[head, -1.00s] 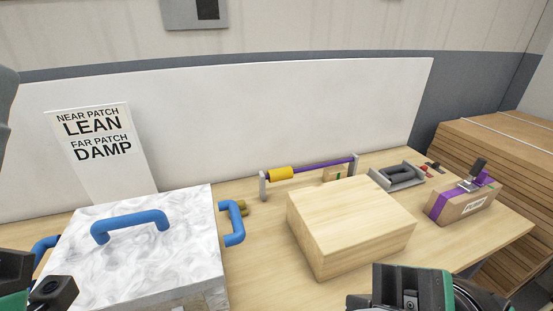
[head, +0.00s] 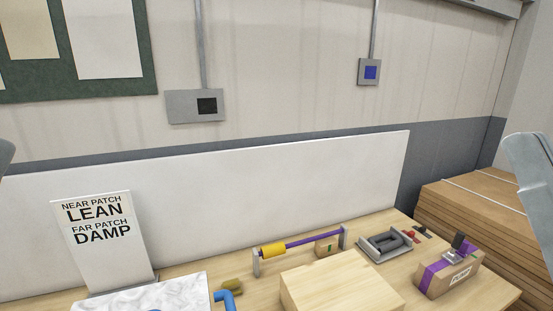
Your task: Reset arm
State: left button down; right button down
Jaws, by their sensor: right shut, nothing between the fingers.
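Neither gripper's fingers show in the head view now. A smooth pale-grey part of my right arm (head: 530,175) stands at the right edge. A sliver of my left arm (head: 5,155) shows at the left edge. No object is seen in a grip, and what lies below the picture's bottom edge is hidden.
A sign (head: 103,240) leans at left; stacked boards (head: 470,205) stand at right.

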notch_tip(320, 180, up, 27)
jog(key=p, duration=2.4)
jog(key=shift+r, duration=0.2)
